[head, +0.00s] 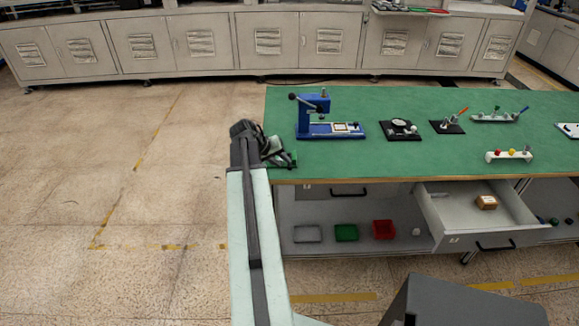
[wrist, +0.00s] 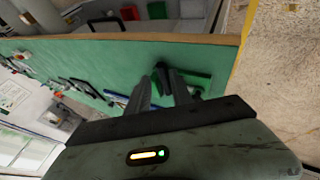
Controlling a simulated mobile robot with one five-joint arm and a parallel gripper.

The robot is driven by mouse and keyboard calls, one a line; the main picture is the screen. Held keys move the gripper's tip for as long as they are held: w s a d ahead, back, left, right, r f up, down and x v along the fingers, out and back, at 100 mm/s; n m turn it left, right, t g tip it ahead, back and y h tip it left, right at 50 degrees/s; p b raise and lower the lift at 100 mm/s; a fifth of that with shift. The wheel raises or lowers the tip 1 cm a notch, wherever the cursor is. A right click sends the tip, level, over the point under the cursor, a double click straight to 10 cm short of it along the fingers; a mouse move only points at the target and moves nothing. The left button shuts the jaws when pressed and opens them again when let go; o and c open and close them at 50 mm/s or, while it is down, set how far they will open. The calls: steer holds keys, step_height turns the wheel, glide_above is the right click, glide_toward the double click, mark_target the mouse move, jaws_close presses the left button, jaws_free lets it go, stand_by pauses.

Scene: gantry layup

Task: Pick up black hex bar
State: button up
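My gripper (wrist: 159,84) shows in the wrist view with its two grey fingers apart. A black bar-like piece (wrist: 162,72), which looks like the black hex bar, lies at the fingertips, partly hidden by them; I cannot tell whether they touch it. A dark green block (wrist: 196,79) lies just right of the fingers. In the head view my gripper (head: 278,156) is low over the near left corner of the green bench top (head: 400,157). The bar cannot be made out clearly there.
A blue press (head: 314,118) stands behind my gripper on the bench. Black fixtures (head: 400,136) and a white holder (head: 508,156) stand farther right. An open drawer (head: 470,222) and a shelf with grey, green and red bins (head: 384,230) are below. The floor at left is clear.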

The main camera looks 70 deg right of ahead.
mark_target(289, 166)
steer(key=b+x, duration=0.3)
steer(key=x, duration=0.2)
steer(key=shift+w+a, duration=0.1)
steer(key=shift+r, duration=0.15)
jaws_close()
